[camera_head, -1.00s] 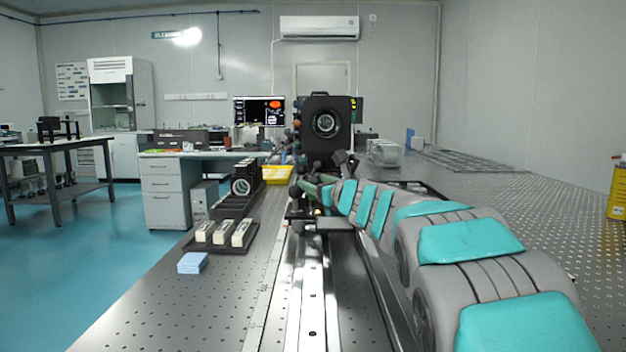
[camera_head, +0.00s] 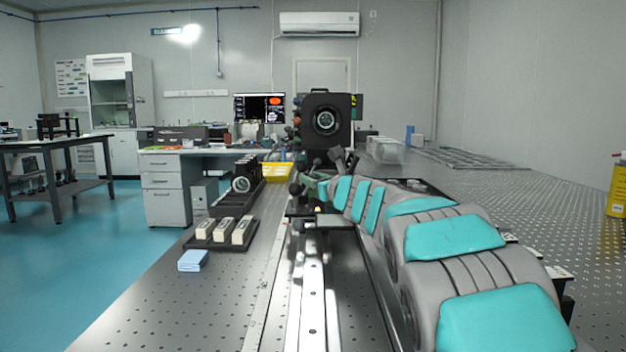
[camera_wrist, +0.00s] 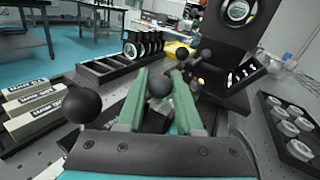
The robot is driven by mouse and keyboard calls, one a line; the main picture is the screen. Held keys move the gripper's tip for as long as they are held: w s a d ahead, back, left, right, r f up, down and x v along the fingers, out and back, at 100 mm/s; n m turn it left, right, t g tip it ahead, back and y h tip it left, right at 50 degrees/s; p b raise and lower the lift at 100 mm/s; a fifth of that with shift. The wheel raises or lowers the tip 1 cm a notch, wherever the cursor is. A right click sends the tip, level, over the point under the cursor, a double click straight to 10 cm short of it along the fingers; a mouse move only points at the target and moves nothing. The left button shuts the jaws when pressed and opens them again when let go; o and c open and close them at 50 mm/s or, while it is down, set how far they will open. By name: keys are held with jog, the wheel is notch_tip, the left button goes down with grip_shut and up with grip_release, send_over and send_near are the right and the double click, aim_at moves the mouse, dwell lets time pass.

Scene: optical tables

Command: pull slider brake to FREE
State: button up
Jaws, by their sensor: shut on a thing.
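The slider (camera_head: 308,208) sits on the rail (camera_head: 312,290) in the head view, partly hidden by my arm. Black ball-ended levers stand at it; a ball knob (camera_head: 295,188) shows at its left. In the wrist view, my gripper (camera_wrist: 160,78) has its two green fingers on either side of a dark ball knob (camera_wrist: 158,86), shut on it. I take this knob to be the brake lever's. Another larger black ball (camera_wrist: 82,104) stands to the left of the fingers.
A tray of labelled pale blocks (camera_head: 244,246), a blue block (camera_head: 193,260) and a rack of round optics (camera_head: 214,208) lie left of the rail. A black device with a lens (camera_head: 326,145) stands beyond. A tray with white round parts (camera_wrist: 262,100) is at the right.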

grip_shut()
